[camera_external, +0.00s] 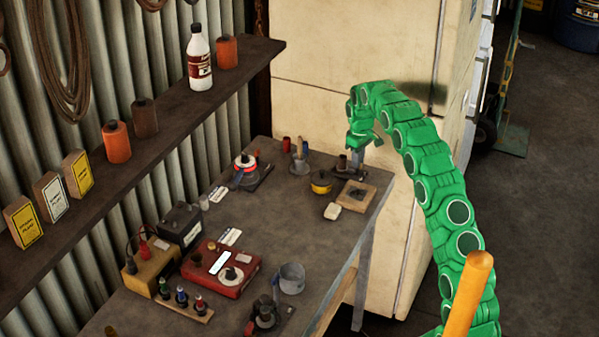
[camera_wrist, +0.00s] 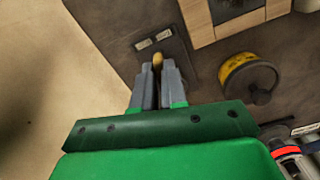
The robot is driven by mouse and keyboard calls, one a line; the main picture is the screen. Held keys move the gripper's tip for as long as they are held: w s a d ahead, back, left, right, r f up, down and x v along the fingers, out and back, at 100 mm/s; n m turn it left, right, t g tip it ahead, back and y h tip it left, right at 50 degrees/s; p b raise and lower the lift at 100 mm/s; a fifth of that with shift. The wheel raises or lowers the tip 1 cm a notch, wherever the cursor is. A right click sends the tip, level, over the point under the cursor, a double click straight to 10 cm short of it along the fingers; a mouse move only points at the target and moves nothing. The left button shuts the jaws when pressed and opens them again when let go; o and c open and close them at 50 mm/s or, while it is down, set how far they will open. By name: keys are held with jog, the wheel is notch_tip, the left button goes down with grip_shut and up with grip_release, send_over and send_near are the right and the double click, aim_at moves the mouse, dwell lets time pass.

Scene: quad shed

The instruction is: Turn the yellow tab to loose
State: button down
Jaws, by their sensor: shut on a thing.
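The yellow tab (camera_wrist: 157,60) shows as a small rounded yellow-tan end between the fingertips in the wrist view. It sits over a dark plate (camera_wrist: 180,50) that has small pale labels near its far end. My gripper (camera_wrist: 157,72) is shut on the tab, and its fingers hide most of it. In the external view my gripper (camera_external: 356,158) reaches down to the far end of the workbench, beside the cream cabinet. The tab cannot be made out there. The label wording is too small to read.
A yellow round tin (camera_external: 321,182) and a wooden frame (camera_external: 368,190) stand close by on the workbench (camera_external: 300,240). The cream cabinet (camera_external: 310,100) rises just behind. A red case (camera_external: 205,270), a battery and several small items crowd the near left.

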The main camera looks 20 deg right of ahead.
jog(key=shift+r+n, duration=0.1)
jog(key=shift+n, duration=0.5)
jog(key=c, duration=1.2)
grip_release()
jog(key=shift+r, duration=0.1)
notch_tip(320, 180, up, 7)
jog(key=shift+f, duration=0.1)
jog(key=shift+r, duration=0.3)
